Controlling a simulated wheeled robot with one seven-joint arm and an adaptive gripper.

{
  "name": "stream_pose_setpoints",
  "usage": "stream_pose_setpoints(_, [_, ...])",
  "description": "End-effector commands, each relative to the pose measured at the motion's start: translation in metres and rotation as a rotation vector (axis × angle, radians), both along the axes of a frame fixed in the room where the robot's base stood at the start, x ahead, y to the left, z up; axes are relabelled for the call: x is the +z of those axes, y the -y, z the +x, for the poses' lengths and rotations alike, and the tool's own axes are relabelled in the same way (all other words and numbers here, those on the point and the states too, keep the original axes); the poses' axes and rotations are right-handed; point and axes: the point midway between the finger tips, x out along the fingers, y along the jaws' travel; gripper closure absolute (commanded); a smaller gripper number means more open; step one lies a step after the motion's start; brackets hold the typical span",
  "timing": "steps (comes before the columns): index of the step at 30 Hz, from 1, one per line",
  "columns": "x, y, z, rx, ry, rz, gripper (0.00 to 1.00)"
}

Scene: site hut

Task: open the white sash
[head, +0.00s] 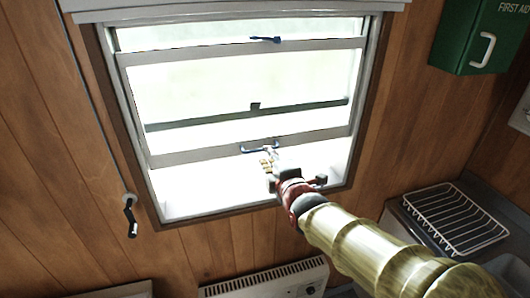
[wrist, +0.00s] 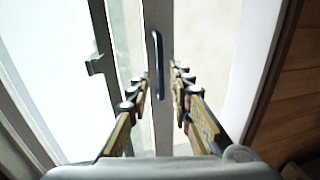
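The white sash (head: 190,156) is in the window in the head view, its bottom rail crossing above the sill. A bright band lies between rail and sill; I cannot tell if it is an open gap. A slim blue-grey bar handle (head: 260,147) is on the bottom rail. My gripper (head: 267,163) is at this handle, just below it in the head view. In the wrist view, the rail (wrist: 160,14) runs up the picture, and the handle (wrist: 158,62) lies between the two open fingers of my gripper (wrist: 159,80). Space shows on both sides of the handle.
A blue latch (head: 265,39) is on the upper rail. A dark crank (head: 131,216) hangs on the wall at left. A green first aid box (head: 478,35) is at upper right. A wire dish rack (head: 455,218) stands at right, and a heater (head: 265,281) is below the window.

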Motion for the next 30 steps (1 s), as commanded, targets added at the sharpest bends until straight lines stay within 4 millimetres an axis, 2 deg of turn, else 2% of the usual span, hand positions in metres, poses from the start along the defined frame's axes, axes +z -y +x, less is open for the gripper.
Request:
stream_pose_setpoints(6, [0.008,0.010,-0.035,0.000,0.001,0.000,0.79])
stream_pose_setpoints(12, [0.011,0.015,-0.052,0.000,0.000,0.000,0.79])
stream_pose_setpoints(26, [0.011,0.016,-0.056,-0.002,-0.003,0.008,0.79])
stream_pose_setpoints(30, [0.001,0.016,-0.058,-0.027,-0.071,0.107,0.79])
